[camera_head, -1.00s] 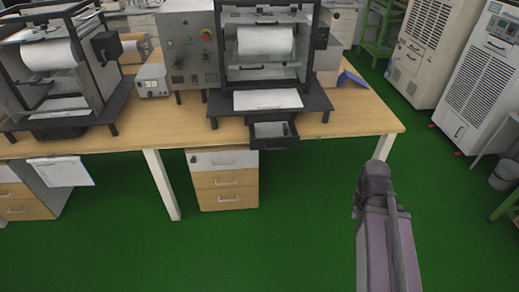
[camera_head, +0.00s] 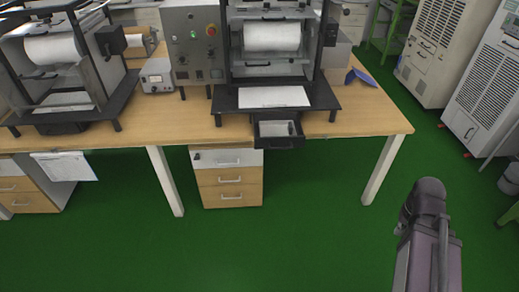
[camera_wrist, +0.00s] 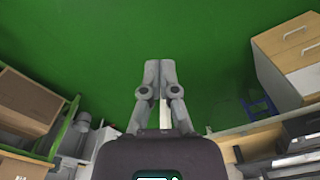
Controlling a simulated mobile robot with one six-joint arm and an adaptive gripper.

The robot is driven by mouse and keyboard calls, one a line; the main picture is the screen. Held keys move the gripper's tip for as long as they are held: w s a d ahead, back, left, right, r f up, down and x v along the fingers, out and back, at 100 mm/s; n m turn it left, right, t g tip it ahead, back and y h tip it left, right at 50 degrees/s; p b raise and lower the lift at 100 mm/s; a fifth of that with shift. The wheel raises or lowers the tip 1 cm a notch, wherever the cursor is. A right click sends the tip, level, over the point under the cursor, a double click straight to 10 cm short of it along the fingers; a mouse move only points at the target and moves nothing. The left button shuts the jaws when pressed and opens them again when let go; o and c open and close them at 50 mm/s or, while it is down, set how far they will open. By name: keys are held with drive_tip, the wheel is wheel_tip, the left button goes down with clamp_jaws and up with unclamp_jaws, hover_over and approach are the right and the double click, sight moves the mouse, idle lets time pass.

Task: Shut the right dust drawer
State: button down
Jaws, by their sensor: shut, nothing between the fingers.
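The right dust drawer (camera_head: 278,141) is a dark open-topped box. It sticks out toward me from under the right test machine (camera_head: 275,98), past the front edge of the table. It is open, with a small light item inside that I cannot make out. My gripper (camera_wrist: 160,78) shows in the wrist view with its two grey fingers together and nothing between them, over green floor. In the head view only part of my arm shows at the lower right, well apart from the drawer; the fingers are not visible there.
The wooden table (camera_head: 365,108) carries a left test machine (camera_head: 62,70), a control box (camera_head: 195,45) and a blue object (camera_head: 362,76). A wooden drawer cabinet (camera_head: 228,178) stands below. White cabinets (camera_head: 437,50) stand at the right. The green floor in front is clear.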

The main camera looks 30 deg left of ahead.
drive_tip(key=shift+d, duration=0.15)
drive_tip(key=shift+f, duration=0.1)
drive_tip(key=w+a+f+n+t+h+b, duration=0.2)
drive_tip(key=w+a+f+n+t+b, duration=0.2)
drive_tip(key=w+a+n+t+b, duration=0.35)
drive_tip(key=w+a+f+n+t+h+b, duration=0.2)
drive_tip(key=w+a+f+n+t+b, duration=0.15)
drive_tip(key=w+a+n+b, duration=0.65)
drive_tip(key=s+a+f+n+t+y+b, duration=0.1)
drive_tip(key=a+n+y+b, duration=0.3)
drive_tip(key=a+n, duration=0.4)
drive_tip(key=s+a+f+n+t+y+b, duration=0.1)
drive_tip(key=s+a+n+t+y+b, duration=0.1)
drive_tip(key=a+n, duration=0.6)
drive_tip(key=s+a+n+t+y+b, duration=0.1)
drive_tip(key=s+a+n+y+b, duration=0.3)
drive_tip(key=a, duration=1.5)
drive_tip(key=n+y+b, duration=0.1)
drive_tip(key=n+y, duration=0.2)
drive_tip(key=n, duration=0.1)
drive_tip(key=shift+s+f+n+b, duration=0.2)
drive_tip(key=shift+f+n+b, duration=0.1)
drive_tip(key=shift+f+n, duration=0.1)
drive_tip(key=shift+w+a, duration=0.1)
drive_tip(key=shift+a, duration=0.05)
